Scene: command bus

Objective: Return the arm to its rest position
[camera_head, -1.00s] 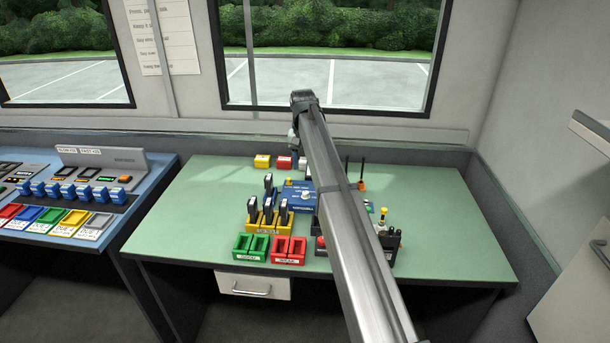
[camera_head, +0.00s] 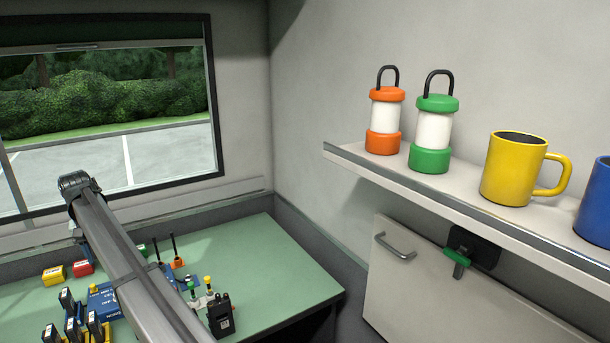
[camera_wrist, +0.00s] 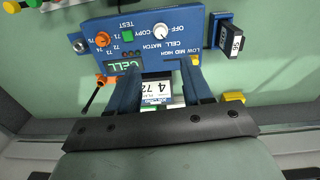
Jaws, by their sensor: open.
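My gripper (camera_wrist: 164,78) is open in the wrist view, with one finger on each side of a battery (camera_wrist: 163,90) labelled "4 72". The battery is at the lower edge of a blue cell tester (camera_wrist: 140,38); whether the fingers touch it I cannot tell. In the head view my arm reaches over the green desk (camera_head: 285,265), and the gripper's fingertips are hidden. The tester (camera_head: 102,300) shows partly beside my arm.
Another battery (camera_wrist: 228,44) stands close to the tester. A black radio (camera_head: 220,315) stands on the desk right of my arm. A wall shelf (camera_head: 440,195) holds an orange lantern (camera_head: 384,120), a green lantern (camera_head: 433,130), a yellow mug (camera_head: 515,168) and a blue mug (camera_head: 597,205). The desk's right end is clear.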

